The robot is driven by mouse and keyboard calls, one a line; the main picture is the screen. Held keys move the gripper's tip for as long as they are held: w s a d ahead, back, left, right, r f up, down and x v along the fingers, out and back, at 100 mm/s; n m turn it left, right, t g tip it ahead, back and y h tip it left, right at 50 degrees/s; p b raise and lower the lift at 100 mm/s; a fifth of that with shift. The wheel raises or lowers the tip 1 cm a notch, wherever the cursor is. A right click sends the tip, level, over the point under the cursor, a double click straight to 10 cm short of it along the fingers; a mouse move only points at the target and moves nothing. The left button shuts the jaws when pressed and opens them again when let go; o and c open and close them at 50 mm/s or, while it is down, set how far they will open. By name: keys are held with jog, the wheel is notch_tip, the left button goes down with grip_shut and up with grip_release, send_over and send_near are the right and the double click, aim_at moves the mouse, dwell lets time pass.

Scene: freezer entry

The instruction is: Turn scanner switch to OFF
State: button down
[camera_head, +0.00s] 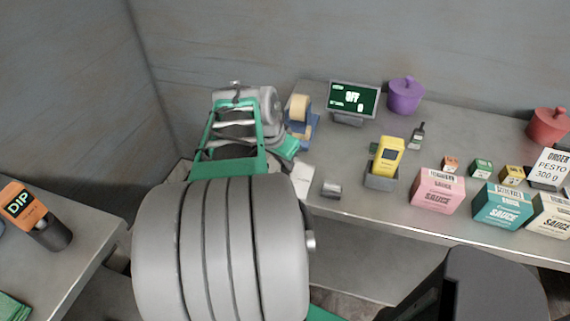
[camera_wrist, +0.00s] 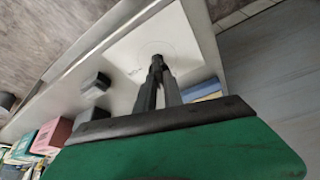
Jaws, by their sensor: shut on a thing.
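A white panel (camera_wrist: 150,50) with a faint round marking lies in front of my gripper in the wrist view. Part of it shows at the table's left end in the head view (camera_head: 303,180). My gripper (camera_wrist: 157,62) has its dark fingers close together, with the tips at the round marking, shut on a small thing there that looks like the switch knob. The fingers hide the knob and its pointer. The yellow scanner (camera_head: 388,155) stands upright in a grey cradle (camera_head: 381,181) on the table. My arm hides the gripper's fingers in the head view.
A small screen (camera_head: 353,99) with unclear lettering stands behind. A blue tape dispenser (camera_head: 301,118), a metal cylinder (camera_head: 332,187) and a purple pot (camera_head: 405,95) are near. Sauce boxes (camera_head: 437,190) line the right front. Another table (camera_head: 70,262) is at left.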

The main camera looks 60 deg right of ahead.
jog(key=shift+s+n+t+b, duration=0.1)
jog(key=shift+n+t+b, duration=0.75)
jog(key=shift+n, duration=1.05)
jog(key=c, duration=1.5)
grip_release()
jog(key=shift+o, duration=0.2)
jog(key=shift+r, duration=0.1)
jog(key=v, duration=0.7)
jog(key=shift+r, duration=0.3)
jog(key=shift+a, duration=0.15)
